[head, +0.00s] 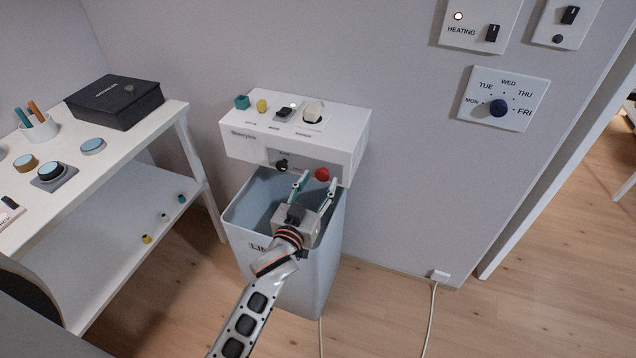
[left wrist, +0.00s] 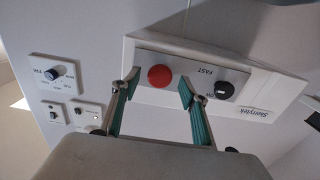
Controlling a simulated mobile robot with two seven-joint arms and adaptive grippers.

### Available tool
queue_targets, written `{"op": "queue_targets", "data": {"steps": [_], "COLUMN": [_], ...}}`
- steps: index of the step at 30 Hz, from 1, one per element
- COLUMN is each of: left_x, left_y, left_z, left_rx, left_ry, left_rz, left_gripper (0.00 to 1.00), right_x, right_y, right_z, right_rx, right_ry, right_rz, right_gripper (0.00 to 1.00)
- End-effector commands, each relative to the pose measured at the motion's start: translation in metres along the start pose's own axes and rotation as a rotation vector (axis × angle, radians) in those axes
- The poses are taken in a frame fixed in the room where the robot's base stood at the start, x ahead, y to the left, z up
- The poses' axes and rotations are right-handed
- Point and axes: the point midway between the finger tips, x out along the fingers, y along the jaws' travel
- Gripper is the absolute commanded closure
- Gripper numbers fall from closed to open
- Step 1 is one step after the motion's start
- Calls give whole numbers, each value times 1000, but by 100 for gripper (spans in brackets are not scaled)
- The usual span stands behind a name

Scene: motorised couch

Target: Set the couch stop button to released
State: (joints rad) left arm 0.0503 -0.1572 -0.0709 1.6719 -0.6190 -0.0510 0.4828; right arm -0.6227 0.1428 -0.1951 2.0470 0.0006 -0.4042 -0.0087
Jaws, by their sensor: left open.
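The red stop button (head: 322,174) is a round knob on the lower front panel of a white wall box (head: 345,147). In the left wrist view the red button (left wrist: 160,76) sits on a grey-white strip beside a black knob (left wrist: 223,90) marked FAST. My left gripper (head: 315,182) is open just in front of the panel. In the left wrist view its two teal fingertips (left wrist: 159,90) stand on either side of the red button, apart from each other. I cannot tell whether they touch the panel. My right gripper is in neither view.
A grey bin (head: 335,235) stands under the box. A white shelf table (head: 125,140) with a black case (head: 115,100) is at left. Wall panels (head: 503,98) hang at right. Open floor lies at right.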

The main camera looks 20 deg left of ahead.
Motion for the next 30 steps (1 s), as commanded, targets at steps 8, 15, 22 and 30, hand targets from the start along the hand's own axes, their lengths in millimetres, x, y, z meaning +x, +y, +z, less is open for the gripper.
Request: {"op": "queue_targets", "data": {"steps": [8,15,22,30], "left_x": [-46,-91,-113,-116], "left_y": [0,0,0,0], "left_z": [1,1,1,0], "left_rx": [0,-1,-1,-1], "left_ry": [-3,-3,-1,0], "left_rz": [0,-1,0,0], "left_gripper": [56,56,56,56], "right_x": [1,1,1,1], "right_y": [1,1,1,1], "right_z": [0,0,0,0], "right_rx": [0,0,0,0], "right_ry": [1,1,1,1], "right_rz": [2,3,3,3], "right_gripper": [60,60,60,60]}}
